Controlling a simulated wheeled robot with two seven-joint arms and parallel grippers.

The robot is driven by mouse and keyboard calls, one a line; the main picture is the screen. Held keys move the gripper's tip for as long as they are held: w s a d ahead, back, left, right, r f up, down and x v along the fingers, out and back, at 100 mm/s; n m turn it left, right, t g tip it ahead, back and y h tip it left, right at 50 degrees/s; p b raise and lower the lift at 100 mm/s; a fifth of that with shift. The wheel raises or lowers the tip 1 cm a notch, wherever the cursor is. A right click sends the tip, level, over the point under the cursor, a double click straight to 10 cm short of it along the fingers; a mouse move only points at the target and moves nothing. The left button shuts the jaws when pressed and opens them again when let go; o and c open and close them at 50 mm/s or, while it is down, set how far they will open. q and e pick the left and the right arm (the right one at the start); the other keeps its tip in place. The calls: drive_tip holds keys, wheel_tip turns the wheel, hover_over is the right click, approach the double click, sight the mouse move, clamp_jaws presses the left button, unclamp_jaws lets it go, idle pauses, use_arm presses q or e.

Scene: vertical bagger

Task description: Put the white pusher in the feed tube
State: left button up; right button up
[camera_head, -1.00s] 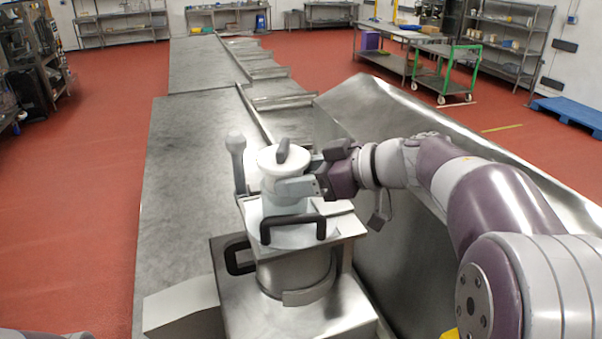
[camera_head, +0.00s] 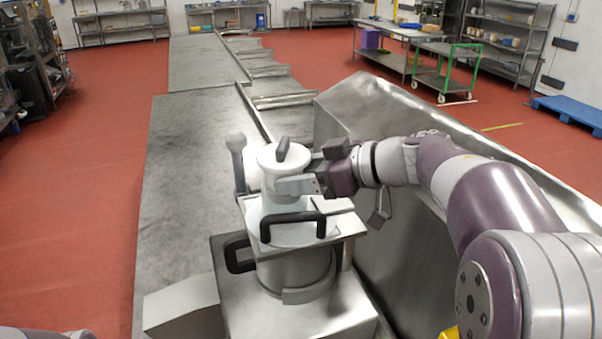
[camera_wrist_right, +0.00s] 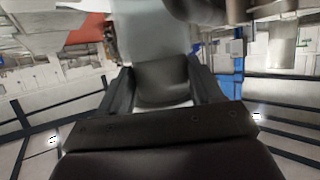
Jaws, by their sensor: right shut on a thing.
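The white pusher (camera_head: 270,160) is upright over the food processor's lid, with a round pale top and a grey handle on it. My right gripper (camera_head: 294,185) reaches in from the right and is shut on the pusher just below its top. The pusher's lower end and the mouth of the feed tube are hidden by the gripper and the pusher, so I cannot tell how far it is inside. In the right wrist view a pale surface (camera_wrist_right: 150,32) lies beyond the fingers. My left gripper is out of view.
The processor (camera_head: 290,268) has a metal body and a black lid handle (camera_head: 293,222). A lever with a round grey knob (camera_head: 236,141) stands close left of the pusher. The steel table (camera_head: 185,190) is clear to the left. A sloping steel wall (camera_head: 400,125) lies to the right.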

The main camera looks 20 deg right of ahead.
drive_tip(key=o, duration=1.5)
drive_tip(key=shift+r+p+v, duration=0.1)
drive_tip(key=shift+p+v, duration=0.85)
drive_tip(key=shift+v, duration=0.5)
drive_tip(key=shift+r+p+v, duration=0.15)
drive_tip(key=shift+p+v, duration=0.8)
drive_tip(key=shift+v, duration=0.5)
drive_tip(key=shift+s+d, duration=0.4)
drive_tip(key=b+v, duration=0.3)
drive_tip(key=v, duration=0.9)
drive_tip(key=shift+s+d+r, duration=0.2)
drive_tip(key=shift+r, duration=0.05)
